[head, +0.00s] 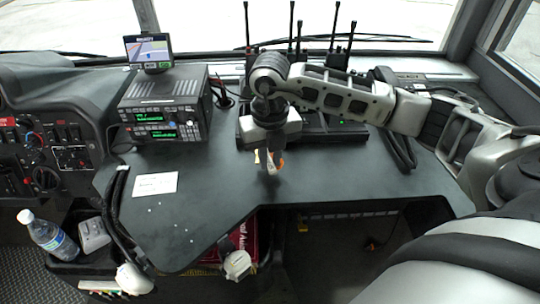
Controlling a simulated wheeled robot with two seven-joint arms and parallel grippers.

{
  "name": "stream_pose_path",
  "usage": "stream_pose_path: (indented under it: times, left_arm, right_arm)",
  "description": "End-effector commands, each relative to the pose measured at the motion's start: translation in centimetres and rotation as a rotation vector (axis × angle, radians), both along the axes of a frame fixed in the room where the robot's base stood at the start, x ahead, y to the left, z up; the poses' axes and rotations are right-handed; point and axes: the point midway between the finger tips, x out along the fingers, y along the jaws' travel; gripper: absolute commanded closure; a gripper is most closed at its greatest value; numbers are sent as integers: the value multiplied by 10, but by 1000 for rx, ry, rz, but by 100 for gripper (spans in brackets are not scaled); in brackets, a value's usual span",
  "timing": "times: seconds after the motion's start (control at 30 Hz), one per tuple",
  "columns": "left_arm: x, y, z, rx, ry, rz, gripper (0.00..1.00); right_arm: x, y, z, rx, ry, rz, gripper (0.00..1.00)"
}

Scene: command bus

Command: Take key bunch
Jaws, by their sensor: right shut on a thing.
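My right arm comes in from the right and reaches over the dark dashboard table (350,178). My right gripper (269,168) points down over the middle of the table, in front of the radio charger rack. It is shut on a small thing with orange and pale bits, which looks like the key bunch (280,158). The jaws hide most of it, so single keys cannot be made out. I cannot tell whether it still touches the table. My left gripper is not in view.
A radio unit (163,114) with a small navigation screen (148,50) stands at the left. Radios with upright antennas stand in a black rack (343,130) behind the gripper. A white card (155,183) lies on the table. The table's right part is clear.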

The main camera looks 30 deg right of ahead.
Motion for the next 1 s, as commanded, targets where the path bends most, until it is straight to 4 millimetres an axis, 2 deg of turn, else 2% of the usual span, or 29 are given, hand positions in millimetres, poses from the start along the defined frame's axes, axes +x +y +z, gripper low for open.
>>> stream_pose_path:
  times: [0.33,1.0]
  left_arm:
    - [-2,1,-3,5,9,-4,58]
    - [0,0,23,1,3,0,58]
  right_arm:
    - [0,0,2,0,-1,0,100]
    - [0,0,34,0,0,0,100]
